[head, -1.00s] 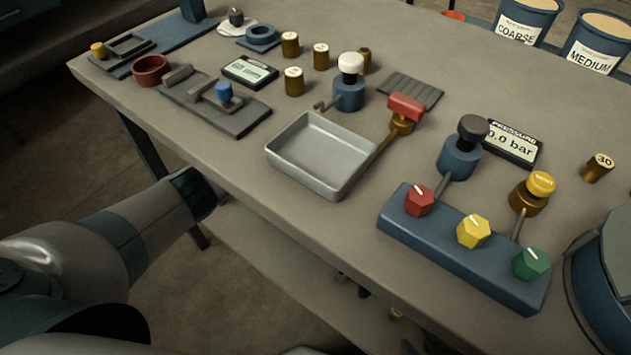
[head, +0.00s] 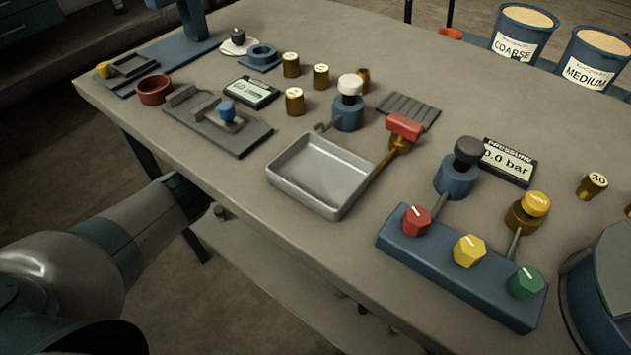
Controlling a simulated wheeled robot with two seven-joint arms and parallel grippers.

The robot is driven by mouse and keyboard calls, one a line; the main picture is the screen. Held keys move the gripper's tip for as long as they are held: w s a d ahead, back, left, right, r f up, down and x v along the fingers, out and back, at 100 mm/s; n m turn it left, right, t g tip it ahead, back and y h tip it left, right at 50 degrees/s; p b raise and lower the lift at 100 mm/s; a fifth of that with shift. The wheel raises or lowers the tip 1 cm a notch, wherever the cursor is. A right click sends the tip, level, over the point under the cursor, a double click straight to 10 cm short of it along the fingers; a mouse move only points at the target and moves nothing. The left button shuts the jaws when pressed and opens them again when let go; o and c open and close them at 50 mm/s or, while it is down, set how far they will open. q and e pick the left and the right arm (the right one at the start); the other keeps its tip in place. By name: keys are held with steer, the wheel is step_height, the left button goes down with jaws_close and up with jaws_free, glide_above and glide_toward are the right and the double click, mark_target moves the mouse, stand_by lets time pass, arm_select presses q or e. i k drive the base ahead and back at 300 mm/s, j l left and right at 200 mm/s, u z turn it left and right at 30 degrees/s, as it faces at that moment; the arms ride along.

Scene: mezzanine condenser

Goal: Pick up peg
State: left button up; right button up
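No thing is plainly marked as the peg. A blue round-topped piece (head: 227,111) stands upright on a grey fixture plate (head: 233,138) at the left of the table. Several brass cylinders, such as this one (head: 295,102), stand to the right of that plate and could also be pegs; I cannot tell which. My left arm comes in from the left, below the table's front edge, and its gripper is hidden there. My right gripper is not in view. No gripper touches anything on the tabletop.
A grey tray (head: 345,164) sits empty near the front edge. A blue block with red, yellow and green knobs (head: 400,240) is to its right. A red ring (head: 154,89) and a small display (head: 252,91) are at the left.

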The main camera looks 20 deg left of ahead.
mark_target(220, 212)
steer(key=k, duration=1.5)
